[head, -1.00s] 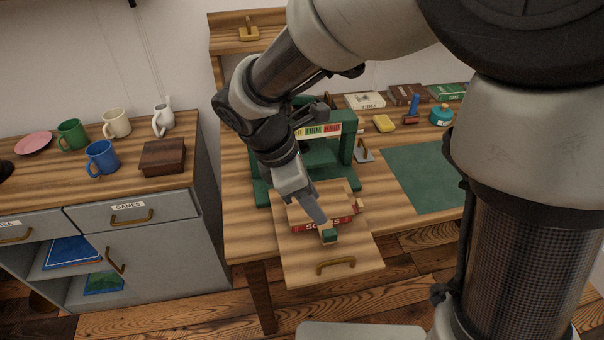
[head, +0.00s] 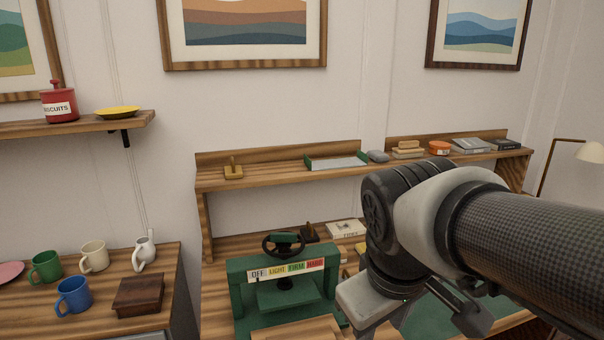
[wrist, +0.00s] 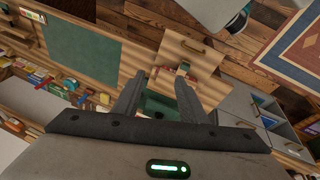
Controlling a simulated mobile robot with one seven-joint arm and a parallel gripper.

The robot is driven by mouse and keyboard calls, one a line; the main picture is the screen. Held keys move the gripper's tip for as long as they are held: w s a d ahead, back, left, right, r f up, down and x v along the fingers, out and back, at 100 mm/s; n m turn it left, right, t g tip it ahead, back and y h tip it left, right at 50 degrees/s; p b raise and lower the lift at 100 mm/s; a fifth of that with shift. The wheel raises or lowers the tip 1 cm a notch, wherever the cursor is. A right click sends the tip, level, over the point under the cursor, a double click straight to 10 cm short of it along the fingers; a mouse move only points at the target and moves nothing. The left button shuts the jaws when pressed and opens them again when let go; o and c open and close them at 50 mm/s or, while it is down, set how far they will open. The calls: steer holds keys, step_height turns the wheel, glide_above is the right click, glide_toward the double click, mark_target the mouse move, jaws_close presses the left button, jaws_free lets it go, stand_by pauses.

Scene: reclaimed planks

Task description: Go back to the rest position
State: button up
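My gripper (wrist: 157,95) shows in the wrist view with its two fingers spread apart and nothing held between them. The green press lies beyond the fingers, seen from above. The green press (head: 243,290) stands on the workbench left of my wrist, with a dark handwheel and a strip reading OFF, LIGHT, FIRM, HARD. In the wrist view a pull-out board (wrist: 207,63) carries a small red-and-tan box (wrist: 182,71).
A back shelf (head: 275,177) holds a green-edged tray (head: 336,162) and books. A side cabinet at left carries mugs, including a blue mug (head: 73,295), and a brown box (head: 138,295). The green mat (wrist: 85,50) is clear. A wall shelf (head: 75,125) is upper left.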

step_height(320, 180, up, 14)
steer(key=s+d+m+t+y+p, duration=0.1)
steer(key=m+p, duration=0.4)
steer(key=p, duration=0.8)
steer(key=shift+s+d+r+m+t, duration=0.3)
steer(key=shift+s+d+t, duration=0.2)
steer(key=shift+s+d, duration=0.4)
steer(key=shift+f, duration=0.1)
